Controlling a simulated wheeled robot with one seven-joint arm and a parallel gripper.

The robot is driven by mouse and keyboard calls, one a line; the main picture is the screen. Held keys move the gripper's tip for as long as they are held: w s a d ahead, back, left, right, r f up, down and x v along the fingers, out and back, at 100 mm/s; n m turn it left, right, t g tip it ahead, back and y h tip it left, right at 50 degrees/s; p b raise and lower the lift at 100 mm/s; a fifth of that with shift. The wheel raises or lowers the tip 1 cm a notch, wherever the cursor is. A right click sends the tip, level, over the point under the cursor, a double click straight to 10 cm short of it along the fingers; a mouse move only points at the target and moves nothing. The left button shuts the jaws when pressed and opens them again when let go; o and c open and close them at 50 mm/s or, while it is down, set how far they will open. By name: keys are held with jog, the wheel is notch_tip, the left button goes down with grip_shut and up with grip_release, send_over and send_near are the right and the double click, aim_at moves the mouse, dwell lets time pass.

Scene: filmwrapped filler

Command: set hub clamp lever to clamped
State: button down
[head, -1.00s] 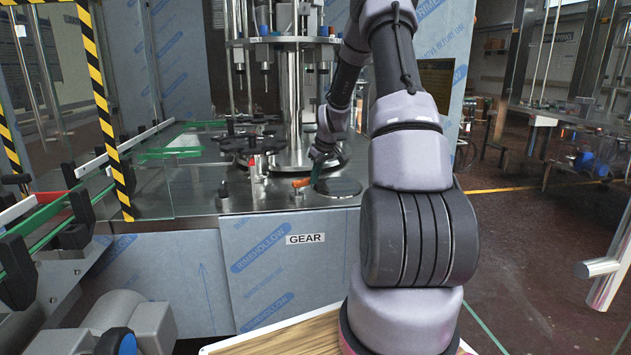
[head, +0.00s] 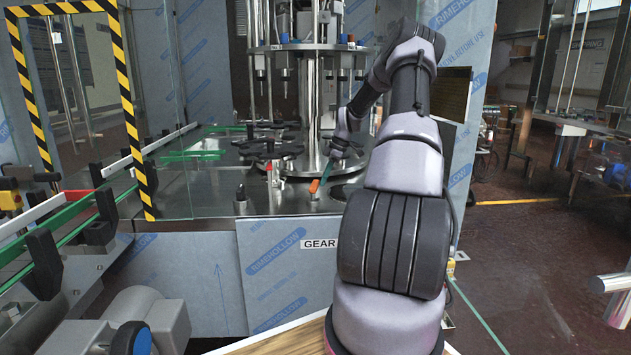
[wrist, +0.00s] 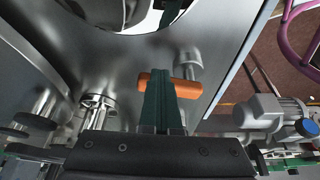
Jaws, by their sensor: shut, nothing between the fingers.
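An orange lever handle (head: 314,186) stands on the steel deck beside the round base of the central column (head: 302,120). It points up at a slant in the head view. My gripper (head: 327,172) is at its right side, with green fingers angled down. In the wrist view the orange handle (wrist: 186,89) lies crosswise, partly hidden by the shut green fingers (wrist: 160,95). The fingers overlap the handle but do not grip it; I cannot tell whether they touch it. A silver knob (wrist: 188,62) is close to the handle.
A red-topped post (head: 269,170) and a short dark-topped post (head: 240,197) stand left of the lever. Black star-shaped fixtures (head: 268,150) surround the column's left side. A glass guard with a striped frame (head: 133,130) and a conveyor (head: 60,215) are at the left.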

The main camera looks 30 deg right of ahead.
jog(key=shift+w+a+n, duration=0.1)
jog(key=shift+w+n, duration=0.1)
jog(key=shift+n, duration=0.2)
jog(key=shift+w+a, duration=0.3)
jog(key=shift+w, duration=0.05)
jog(key=shift+r, duration=0.1)
jog(key=v, duration=1)
jog(key=shift+d+r, duration=0.2)
jog(key=shift+r, duration=0.05)
jog(key=shift+a, duration=0.1)
